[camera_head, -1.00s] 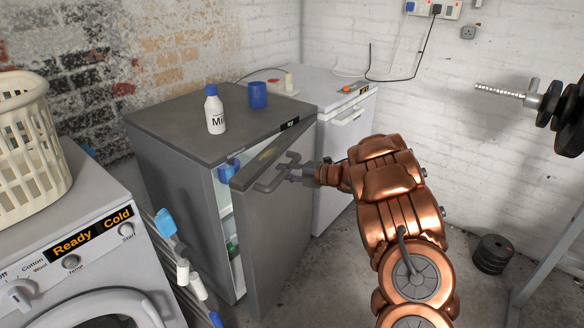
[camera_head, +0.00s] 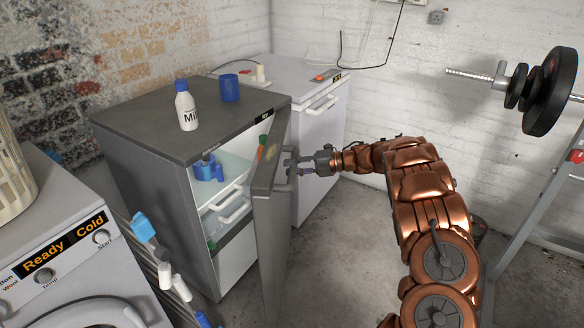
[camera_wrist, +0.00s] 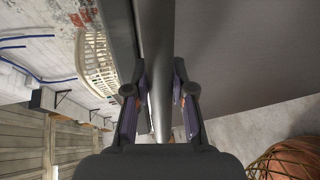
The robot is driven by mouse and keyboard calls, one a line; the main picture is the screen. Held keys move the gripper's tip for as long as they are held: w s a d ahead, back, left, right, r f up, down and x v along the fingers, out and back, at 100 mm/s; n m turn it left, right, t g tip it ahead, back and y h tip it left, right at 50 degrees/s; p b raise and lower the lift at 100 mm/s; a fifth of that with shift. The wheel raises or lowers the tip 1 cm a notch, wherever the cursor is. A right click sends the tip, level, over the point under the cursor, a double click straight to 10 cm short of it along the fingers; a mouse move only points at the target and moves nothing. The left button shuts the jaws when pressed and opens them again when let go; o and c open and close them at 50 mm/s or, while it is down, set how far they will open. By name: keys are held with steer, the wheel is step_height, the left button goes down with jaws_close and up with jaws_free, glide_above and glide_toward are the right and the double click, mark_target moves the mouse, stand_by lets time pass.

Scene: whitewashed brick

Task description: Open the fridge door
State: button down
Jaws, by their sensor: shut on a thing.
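The grey fridge (camera_head: 160,160) stands left of centre in the head view. Its door (camera_head: 270,220) is swung well open toward the right, showing the lit inside with blue items (camera_head: 208,170) and drawers with white handles. My gripper (camera_head: 292,168) is at the upper outer side of the door, shut on the door handle (camera_head: 287,160). In the wrist view the handle bar (camera_wrist: 158,70) runs between my two fingers (camera_wrist: 159,112), with the grey door face beside it on the right. The handle is partly hidden by my fingers in the head view.
A milk bottle (camera_head: 186,106) and a blue cup (camera_head: 229,88) stand on the fridge top. A white freezer (camera_head: 318,130) stands behind the open door. A washing machine (camera_head: 60,260) is at the left, with hanging pegs or bottles near it. A barbell rack (camera_head: 540,200) is at the right. Floor between is free.

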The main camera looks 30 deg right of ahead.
steer(key=s+d+n+g+y+b, duration=0.1)
steer(key=s+d+n+g+b, duration=0.1)
steer(key=d, duration=0.5)
steer(key=shift+s+g, duration=0.25)
steer(key=shift+g, duration=0.15)
stand_by(0.3)
steer(key=shift+d, duration=0.1)
stand_by(0.4)
steer(key=c, duration=1)
jaws_free()
